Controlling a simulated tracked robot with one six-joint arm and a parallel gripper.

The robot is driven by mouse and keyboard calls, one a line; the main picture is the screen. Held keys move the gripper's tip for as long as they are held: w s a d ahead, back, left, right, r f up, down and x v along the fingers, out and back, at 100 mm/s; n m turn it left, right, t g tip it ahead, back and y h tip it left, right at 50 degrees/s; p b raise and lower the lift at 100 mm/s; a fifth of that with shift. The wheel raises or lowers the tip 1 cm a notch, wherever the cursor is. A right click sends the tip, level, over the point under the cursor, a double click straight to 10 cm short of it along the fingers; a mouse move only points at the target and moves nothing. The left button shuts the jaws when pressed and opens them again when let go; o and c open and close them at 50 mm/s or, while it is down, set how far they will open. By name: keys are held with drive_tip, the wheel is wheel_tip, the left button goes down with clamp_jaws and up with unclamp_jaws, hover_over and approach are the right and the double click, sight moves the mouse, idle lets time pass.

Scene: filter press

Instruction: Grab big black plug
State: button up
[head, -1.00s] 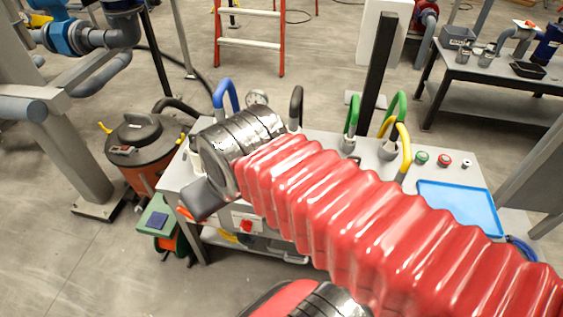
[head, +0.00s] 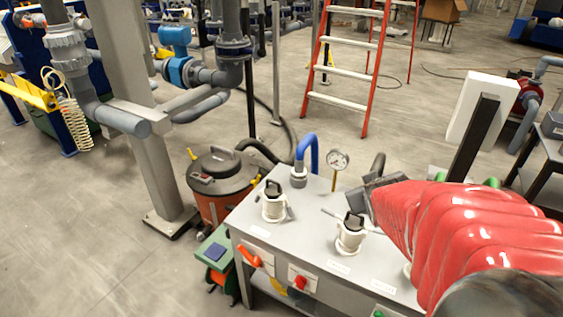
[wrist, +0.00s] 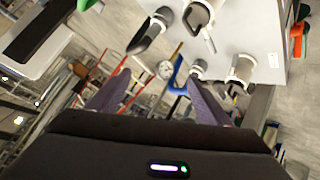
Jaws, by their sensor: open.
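A black looped plug with a grey collar (wrist: 147,35) is at the upper left of the wrist view, beyond and left of my fingers. In the head view its black loop (head: 378,163) rises just behind my gripper (head: 372,192), and its base is hidden. In the wrist view the two purple-grey fingers of my gripper (wrist: 160,78) are apart with nothing held between them. Two white fittings with black tops stand on the grey bench, one at the left (head: 272,204) and one nearer my gripper (head: 350,235).
The bench (head: 300,235) also carries a blue looped hose plug (head: 307,152) and a gauge (head: 338,160). Green loops show partly behind my red sleeve. A vacuum drum (head: 215,180) and a steel post (head: 140,150) stand left. The floor at lower left is clear.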

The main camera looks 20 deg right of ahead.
drive_tip(key=d+f+n+t+y, duration=0.1)
drive_tip(key=d+f, duration=0.4)
drive_tip(key=s+f+t+y, duration=0.3)
drive_tip(key=s+f+y, duration=0.3)
drive_tip(key=s+f, duration=0.2)
drive_tip(key=shift+s+a+f+n+t, duration=0.3)
drive_tip(key=shift+s+f+n, duration=0.1)
drive_tip(key=shift+s, duration=0.1)
approach(350, 217)
drive_tip(key=shift+f, duration=0.1)
idle(0.4)
drive_tip(key=shift+x, duration=2.65)
